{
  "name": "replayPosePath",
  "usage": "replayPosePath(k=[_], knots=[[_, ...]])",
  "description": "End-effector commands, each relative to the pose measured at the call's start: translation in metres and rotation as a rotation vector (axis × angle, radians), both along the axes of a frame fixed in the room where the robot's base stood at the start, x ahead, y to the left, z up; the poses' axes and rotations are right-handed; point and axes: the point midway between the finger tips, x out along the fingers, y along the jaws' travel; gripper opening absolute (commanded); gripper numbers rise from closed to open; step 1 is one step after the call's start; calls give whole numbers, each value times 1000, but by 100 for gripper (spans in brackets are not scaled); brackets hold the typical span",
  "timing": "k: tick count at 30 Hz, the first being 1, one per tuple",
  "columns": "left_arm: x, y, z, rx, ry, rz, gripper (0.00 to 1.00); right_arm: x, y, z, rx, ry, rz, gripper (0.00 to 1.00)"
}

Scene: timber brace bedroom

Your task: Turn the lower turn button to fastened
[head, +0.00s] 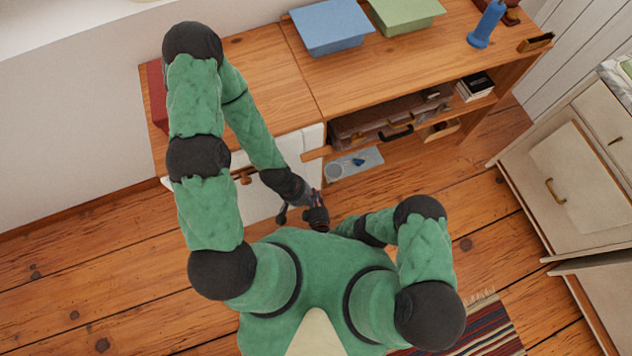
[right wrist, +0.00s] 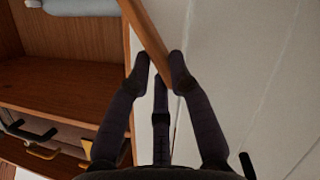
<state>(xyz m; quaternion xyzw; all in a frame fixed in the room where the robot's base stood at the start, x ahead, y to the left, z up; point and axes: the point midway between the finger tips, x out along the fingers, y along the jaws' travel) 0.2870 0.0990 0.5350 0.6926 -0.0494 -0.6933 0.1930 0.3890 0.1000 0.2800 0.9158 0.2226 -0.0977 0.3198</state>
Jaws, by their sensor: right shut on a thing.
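In the right wrist view, a long wooden turn button (right wrist: 148,32) runs at a slant from the top edge of the picture down to my right gripper (right wrist: 164,68). The gripper's dark fingers are shut on its near end, in front of a white door panel (right wrist: 230,50). In the head view, a wooden bar (head: 316,153) shows at the right edge of the white door (head: 262,203). My left gripper (head: 302,208) is low in front of that door, its jaws too unclear to read.
An open shelf bay (right wrist: 65,60) lies beside the door. The wooden desk top (head: 268,88) holds a blue tray (head: 331,25), a green tray (head: 405,12) and a blue object (head: 484,25). A suitcase (head: 365,128) is on a shelf. Bare floor lies to the left.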

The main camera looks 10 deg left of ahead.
Motion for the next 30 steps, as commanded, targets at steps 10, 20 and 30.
replayPosePath(k=[10, 20, 30], knots=[[0, 0, 0, 0, 0, 0, 0, -1, 1, -1, -40, -24, 0, 0], [0, 0, 0, 0, 0, 0, 0, -1, 1, -1, -40, -24, 1, 38], [0, 0, 0, 0, 0, 0, 0, -1, 1, -1, -39, -26, 1, 45]])
